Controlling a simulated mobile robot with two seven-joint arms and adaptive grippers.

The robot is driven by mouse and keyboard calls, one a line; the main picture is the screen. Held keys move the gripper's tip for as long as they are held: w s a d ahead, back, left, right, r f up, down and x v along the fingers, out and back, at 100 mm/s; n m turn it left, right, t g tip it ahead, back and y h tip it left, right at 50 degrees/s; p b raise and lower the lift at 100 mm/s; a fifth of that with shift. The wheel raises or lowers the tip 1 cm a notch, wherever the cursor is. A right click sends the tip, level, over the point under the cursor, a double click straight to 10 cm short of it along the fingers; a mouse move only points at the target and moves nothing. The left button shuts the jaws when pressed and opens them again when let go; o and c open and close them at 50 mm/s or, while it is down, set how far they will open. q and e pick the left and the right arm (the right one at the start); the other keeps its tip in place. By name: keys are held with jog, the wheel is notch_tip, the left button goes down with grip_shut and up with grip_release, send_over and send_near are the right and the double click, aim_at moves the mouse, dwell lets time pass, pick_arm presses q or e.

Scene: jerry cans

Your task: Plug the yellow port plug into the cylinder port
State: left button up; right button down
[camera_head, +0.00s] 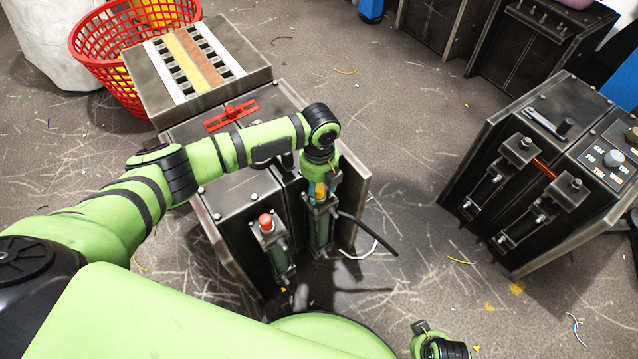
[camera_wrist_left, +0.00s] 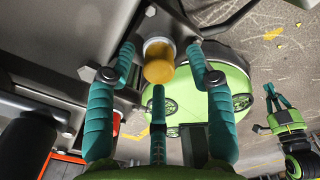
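The yellow port plug (camera_wrist_left: 159,68) sits at a round metal collar on the cylinder port (camera_wrist_left: 158,46) in the left wrist view. In the head view a bit of the yellow plug (camera_head: 320,190) shows under my left wrist, at the top of the right-hand cylinder (camera_head: 319,228). My left gripper (camera_wrist_left: 160,55) has its teal fingers spread on both sides of the plug, with gaps to it. I cannot tell how deep the plug sits. My right gripper (camera_wrist_left: 277,98) shows small in the left wrist view, with its fingers apart and empty.
A second cylinder with a red plug (camera_head: 266,222) stands just left. A red valve handle (camera_head: 231,117) lies on the machine top behind. A black hose (camera_head: 372,234) sticks out to the right.

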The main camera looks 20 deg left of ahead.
aim_at(319, 188)
jog(key=shift+s+d+f, duration=0.1)
jog(key=shift+f, duration=0.05)
